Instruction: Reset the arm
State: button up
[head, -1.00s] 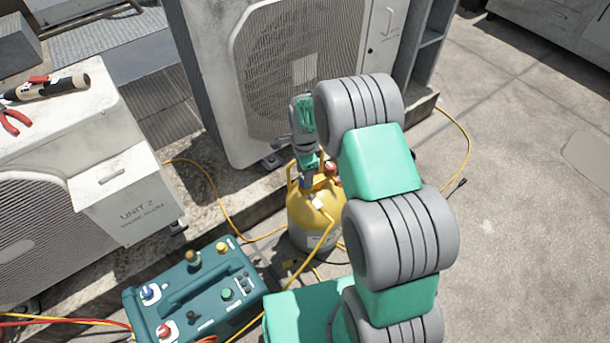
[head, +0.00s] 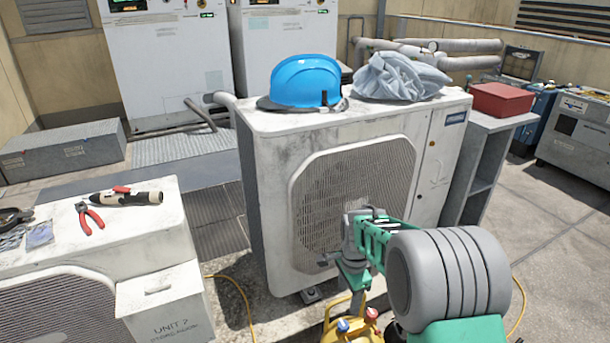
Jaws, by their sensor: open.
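My gripper (head: 336,262) is at the end of my green and grey arm, in front of the grille of the middle condenser unit (head: 262,190). It is open, and I see nothing between its fingers. Its fingertips are small and partly lost against the grille. The top of a yellow cylinder (head: 338,333) with a blue and a red valve knob shows just below it, cut off by the bottom edge. My arm hides part of the cylinder.
A blue hard hat (head: 304,82) and a grey cloth bundle (head: 398,76) lie on the middle unit. Red pliers (head: 88,216) and a torch-like tool (head: 128,197) lie on the left unit (head: 150,240). A red box (head: 502,98) stands on a shelf at right. Open concrete lies at right.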

jog(key=s+r+n+t+p, duration=0.1)
jog(key=s+r+n+p, duration=0.25)
jog(key=r, duration=0.65)
jog(key=s+r+n+p, duration=0.3)
jog(key=s+r+p, duration=0.1)
jog(key=r, duration=0.6)
jog(key=s+r+n+t+p, duration=0.1)
jog(key=s+r+n+p, duration=0.5)
jog(key=s+r+n, duration=0.2)
jog(key=s+r, duration=0.2)
jog(key=s, duration=0.1)
jog(key=shift+s+r+t, duration=0.25)
jog(key=shift+s+t, duration=0.05)
jog(key=shift+t, duration=0.1)
